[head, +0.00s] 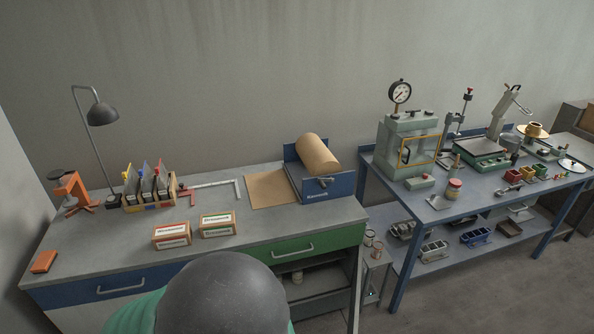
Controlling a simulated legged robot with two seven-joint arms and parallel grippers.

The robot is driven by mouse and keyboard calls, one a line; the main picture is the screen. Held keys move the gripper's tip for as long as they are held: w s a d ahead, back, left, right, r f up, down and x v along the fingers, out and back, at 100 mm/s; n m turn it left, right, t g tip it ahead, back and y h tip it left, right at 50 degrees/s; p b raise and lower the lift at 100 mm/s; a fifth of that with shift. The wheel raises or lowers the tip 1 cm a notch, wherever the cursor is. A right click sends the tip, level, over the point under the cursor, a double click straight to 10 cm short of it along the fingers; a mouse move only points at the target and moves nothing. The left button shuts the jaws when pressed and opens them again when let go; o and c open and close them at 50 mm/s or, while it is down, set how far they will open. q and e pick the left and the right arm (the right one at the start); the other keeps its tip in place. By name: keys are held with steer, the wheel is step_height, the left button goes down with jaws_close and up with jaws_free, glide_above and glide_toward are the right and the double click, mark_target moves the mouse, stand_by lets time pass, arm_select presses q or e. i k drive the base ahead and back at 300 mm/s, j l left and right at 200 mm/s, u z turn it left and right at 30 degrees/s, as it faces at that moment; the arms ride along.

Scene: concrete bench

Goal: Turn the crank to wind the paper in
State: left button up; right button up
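A roll of brown paper (318,155) sits in a blue dispenser (330,189) at the right end of the near bench. A flat brown sheet (270,189) lies on the bench top at the dispenser's left side. Neither of my grippers is in view, and nothing is seen touching the crank or the paper.
Two small boxes (218,224) (172,235), a metal square (222,184), a file rack (148,188), a lamp (101,113) and an orange stand (72,191) share the bench. A dark rounded shape hides part of its front. A blue bench (384,186) with tools stands at right.

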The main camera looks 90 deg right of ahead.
mark_target(317, 158)
steer(key=z, duration=0.4)
steer(key=i+z, duration=0.1)
steer(key=z, duration=0.7)
steer(key=i+z, duration=0.1)
steer(key=z, duration=0.3)
steer(key=j+z, duration=0.1)
steer(key=z, duration=0.3)
